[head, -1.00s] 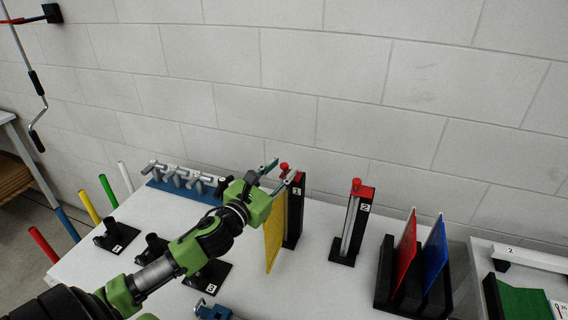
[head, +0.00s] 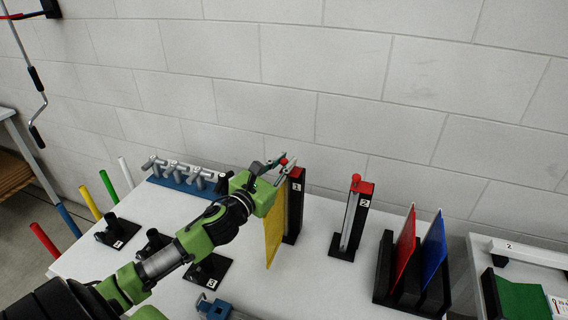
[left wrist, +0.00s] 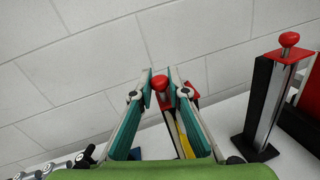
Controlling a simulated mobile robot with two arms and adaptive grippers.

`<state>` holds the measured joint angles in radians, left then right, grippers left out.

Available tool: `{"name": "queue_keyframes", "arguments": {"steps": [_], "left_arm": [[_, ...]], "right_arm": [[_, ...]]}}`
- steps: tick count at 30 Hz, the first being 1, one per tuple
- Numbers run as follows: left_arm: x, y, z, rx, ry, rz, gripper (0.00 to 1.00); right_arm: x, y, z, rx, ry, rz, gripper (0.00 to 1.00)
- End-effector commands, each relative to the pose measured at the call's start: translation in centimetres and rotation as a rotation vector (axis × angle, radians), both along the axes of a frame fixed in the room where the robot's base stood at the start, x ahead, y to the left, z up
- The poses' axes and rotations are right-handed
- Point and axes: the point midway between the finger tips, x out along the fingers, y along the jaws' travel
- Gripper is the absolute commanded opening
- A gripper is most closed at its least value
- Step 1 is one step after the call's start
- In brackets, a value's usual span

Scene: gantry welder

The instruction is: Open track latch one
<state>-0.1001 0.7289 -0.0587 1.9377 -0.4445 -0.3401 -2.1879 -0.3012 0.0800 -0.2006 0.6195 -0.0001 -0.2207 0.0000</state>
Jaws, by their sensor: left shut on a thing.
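Track latch one is a black upright post (head: 296,205) labelled 1, with a red top and a red ball knob (head: 283,161), standing near the wall. My left gripper (head: 284,160) reaches in from the left and is shut on the red knob. In the left wrist view the knob (left wrist: 161,83) sits between the two fingertips (left wrist: 160,88). The lower part of the post is partly hidden behind a yellow panel (head: 273,236) and the fingers. My right gripper is not in view.
Track latch two (head: 350,220), a similar post with a red knob, stands to the right. Red (head: 404,248) and blue (head: 433,250) panels stand in a black rack farther right. A blue rack with grey handles (head: 182,183) is left. The white table is clear around latch two.

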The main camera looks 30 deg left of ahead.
Motion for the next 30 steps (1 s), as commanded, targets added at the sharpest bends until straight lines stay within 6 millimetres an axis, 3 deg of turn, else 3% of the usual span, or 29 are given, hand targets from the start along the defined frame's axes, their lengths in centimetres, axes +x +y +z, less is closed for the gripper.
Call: {"name": "queue_keyframes", "arguments": {"steps": [11,30], "left_arm": [[0.7,0.8,-0.5,0.011,0.001,-0.187,0.00],[2.8,1.6,-0.4,0.002,-0.008,-0.682,0.00]], "right_arm": [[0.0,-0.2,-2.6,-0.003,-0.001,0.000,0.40],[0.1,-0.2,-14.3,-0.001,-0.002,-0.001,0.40]]}}
